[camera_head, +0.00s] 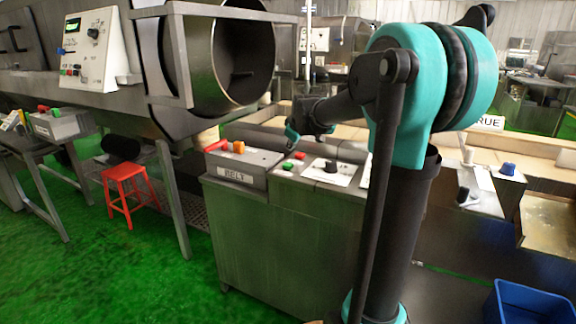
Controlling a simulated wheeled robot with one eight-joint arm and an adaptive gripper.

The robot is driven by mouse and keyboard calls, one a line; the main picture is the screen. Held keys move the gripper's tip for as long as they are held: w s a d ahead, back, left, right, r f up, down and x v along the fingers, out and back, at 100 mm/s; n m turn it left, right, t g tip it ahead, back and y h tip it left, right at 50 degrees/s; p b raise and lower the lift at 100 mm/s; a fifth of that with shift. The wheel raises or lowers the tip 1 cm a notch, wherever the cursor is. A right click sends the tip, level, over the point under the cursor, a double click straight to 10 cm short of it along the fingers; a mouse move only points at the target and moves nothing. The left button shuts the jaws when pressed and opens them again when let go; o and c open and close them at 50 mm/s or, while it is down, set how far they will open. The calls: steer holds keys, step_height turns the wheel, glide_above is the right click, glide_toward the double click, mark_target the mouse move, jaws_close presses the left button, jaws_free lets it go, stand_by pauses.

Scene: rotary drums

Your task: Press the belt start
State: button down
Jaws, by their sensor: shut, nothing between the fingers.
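A grey box labelled BELT (236,176) sits at the left end of a metal cabinet. On its top are a red part (216,145) and an orange button (238,147). Just right of the box, on the cabinet top, is a green button (287,166) with a red one (300,155) beside it. Which button is the belt start cannot be read. My gripper (292,138) is shut and empty. In the picture it shows above the cabinet top, right of the BELT box and close to the green and red buttons. The height gap cannot be told.
My arm hides part of the cabinet's right side. A dark knob on a white plate (331,166) lies right of the green button. A large drum (240,60) stands behind at left. A red stool (130,190) and a blue bin (525,305) stand on the green floor.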

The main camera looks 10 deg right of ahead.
step_height(320, 180, up, 3)
steer(key=n, duration=0.1)
glide_above(288, 165)
steer(key=shift+w+d+f+t, duration=0.1)
steer(key=shift+w+t, duration=0.05)
steer(key=shift+t, duration=0.15)
steer(key=shift+f, duration=0.15)
steer(key=shift+f, duration=4.25)
steer(key=shift+f, duration=0.2)
steer(key=shift+f, duration=0.2)
steer(key=shift+f, duration=0.55)
steer(key=shift+r, duration=0.95)
